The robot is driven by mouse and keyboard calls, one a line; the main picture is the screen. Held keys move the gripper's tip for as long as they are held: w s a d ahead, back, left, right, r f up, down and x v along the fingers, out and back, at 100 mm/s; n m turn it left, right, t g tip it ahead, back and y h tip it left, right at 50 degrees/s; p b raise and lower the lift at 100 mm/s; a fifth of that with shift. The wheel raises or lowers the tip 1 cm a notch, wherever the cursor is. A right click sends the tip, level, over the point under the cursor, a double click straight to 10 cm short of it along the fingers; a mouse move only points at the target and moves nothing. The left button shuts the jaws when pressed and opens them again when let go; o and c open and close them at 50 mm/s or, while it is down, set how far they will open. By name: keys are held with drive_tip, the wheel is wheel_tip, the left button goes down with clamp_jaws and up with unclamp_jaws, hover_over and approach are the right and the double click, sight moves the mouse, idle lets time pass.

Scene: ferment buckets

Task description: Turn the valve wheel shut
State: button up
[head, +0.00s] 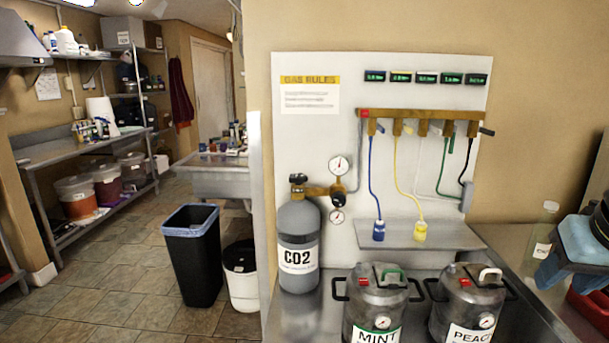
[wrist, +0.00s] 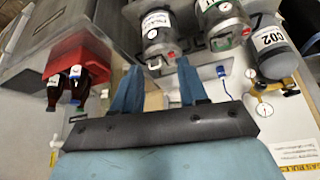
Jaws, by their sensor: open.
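The valve wheel (head: 298,180) is a small dark handwheel on top of the grey CO2 cylinder (head: 298,245). The cylinder stands upright on the counter at the left of the white panel. A brass regulator (head: 318,190) with two gauges joins it on the right. In the wrist view the cylinder (wrist: 275,55) appears inverted at upper right, with the dark wheel (wrist: 288,88) near its lower end. My gripper (wrist: 159,68) has two blue fingers, apart and empty, well away from the wheel.
Two metal kegs, MINT (head: 375,305) and PEACH (head: 466,308), stand right of the cylinder. A red bin (wrist: 80,58) with dark bottles shows in the wrist view.

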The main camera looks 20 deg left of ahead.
drive_tip(key=o, duration=0.3)
drive_tip(key=shift+w+r, duration=0.2)
drive_tip(key=shift+w, duration=0.25)
drive_tip(key=o, duration=0.6)
drive_tip(key=w+a+r+n+t, duration=0.1)
drive_tip(key=w, duration=0.6)
drive_tip(key=w+a+r+n+t, duration=0.1)
drive_tip(key=w+a, duration=0.1)
drive_tip(key=w, duration=0.5)
drive_tip(key=shift+w+r+t, duration=0.25)
drive_tip(key=shift+w+t, duration=0.05)
drive_tip(key=shift+t, duration=0.1)
drive_tip(key=w+a+n+t, duration=0.2)
drive_tip(key=w+a, duration=0.4)
drive_tip(key=w, duration=0.4)
drive_tip(key=n+g+y, duration=0.1)
drive_tip(key=n+y, duration=0.7)
drive_tip(key=y, duration=0.7)
approach(294, 176)
drive_tip(key=x, duration=0.7)
drive_tip(key=w+x, duration=0.1)
drive_tip(key=x, duration=0.3)
drive_tip(key=shift+w+d+f, duration=0.15)
drive_tip(key=shift+d+f, duration=0.05)
drive_tip(key=shift+f, duration=0.15)
drive_tip(key=shift+c, duration=0.3)
